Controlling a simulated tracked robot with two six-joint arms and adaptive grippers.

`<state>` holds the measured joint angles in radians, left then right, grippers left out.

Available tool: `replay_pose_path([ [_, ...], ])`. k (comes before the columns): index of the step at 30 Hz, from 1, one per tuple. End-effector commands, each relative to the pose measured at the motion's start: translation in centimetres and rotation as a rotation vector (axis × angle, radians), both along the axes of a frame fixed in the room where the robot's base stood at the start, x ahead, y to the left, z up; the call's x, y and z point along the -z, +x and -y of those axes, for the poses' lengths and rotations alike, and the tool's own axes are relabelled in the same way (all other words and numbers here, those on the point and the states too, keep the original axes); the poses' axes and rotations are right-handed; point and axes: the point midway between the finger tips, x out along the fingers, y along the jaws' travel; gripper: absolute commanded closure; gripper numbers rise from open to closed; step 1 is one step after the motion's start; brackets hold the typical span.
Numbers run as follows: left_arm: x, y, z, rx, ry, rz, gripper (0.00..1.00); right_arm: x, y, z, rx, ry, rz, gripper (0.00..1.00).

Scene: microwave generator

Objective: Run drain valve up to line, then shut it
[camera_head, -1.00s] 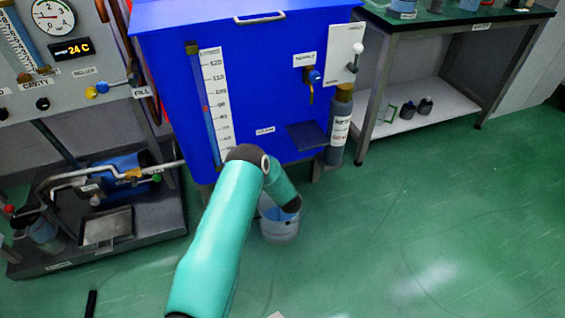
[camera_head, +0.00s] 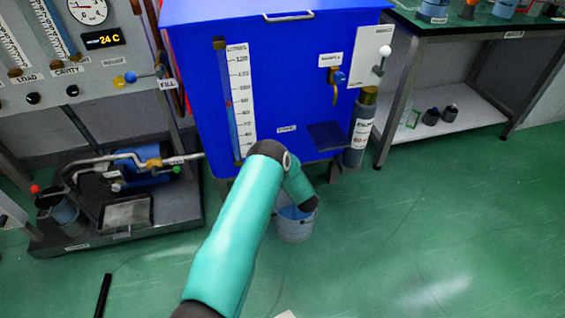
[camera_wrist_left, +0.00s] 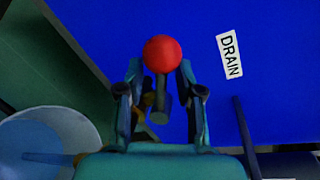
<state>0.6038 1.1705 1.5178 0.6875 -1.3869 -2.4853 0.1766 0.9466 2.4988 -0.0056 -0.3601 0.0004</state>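The blue tank (camera_head: 285,80) stands in the middle of the head view, with a sight tube and white scale (camera_head: 238,100) on its front. A small red mark shows on the tube, but the liquid level is too small to read surely. The drain valve's red ball knob (camera_wrist_left: 162,53) shows in the left wrist view beside the DRAIN label (camera_wrist_left: 229,56). My left gripper (camera_wrist_left: 160,68) has its fingertips against both sides of the knob and seems shut on it. In the head view my arm hides the valve and gripper. My right gripper is out of view.
A grey bucket (camera_head: 294,230) stands on the floor below the tank front, and also shows in the left wrist view (camera_wrist_left: 85,125). A cart with pipes (camera_head: 180,222) is at left, a bench (camera_head: 455,42) at right. The green floor at right is open.

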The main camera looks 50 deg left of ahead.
Motion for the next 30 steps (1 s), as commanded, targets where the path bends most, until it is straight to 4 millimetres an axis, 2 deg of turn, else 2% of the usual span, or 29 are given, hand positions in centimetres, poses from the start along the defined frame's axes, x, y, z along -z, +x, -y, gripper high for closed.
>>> replay_pose_path([
  [5,-0.1,-0.1,1.1,0.005,-0.003,0.000,0.64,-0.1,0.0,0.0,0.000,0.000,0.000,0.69],
  [8,-0.3,-0.5,2.3,0.005,-0.003,-0.002,0.64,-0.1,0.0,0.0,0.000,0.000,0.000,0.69],
  [16,-1.1,-2.1,7.5,0.005,-0.003,-0.002,0.64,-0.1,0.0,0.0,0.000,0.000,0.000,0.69],
  [21,-1.6,-3.0,10.0,0.002,-0.001,-0.001,0.64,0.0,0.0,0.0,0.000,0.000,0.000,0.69],
  [25,-1.8,-3.4,11.0,0.001,0.001,0.000,0.64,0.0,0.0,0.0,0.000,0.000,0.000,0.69],
  [30,-1.9,-3.6,11.3,-0.002,0.000,0.000,0.64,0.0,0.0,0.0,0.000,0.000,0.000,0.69],
])
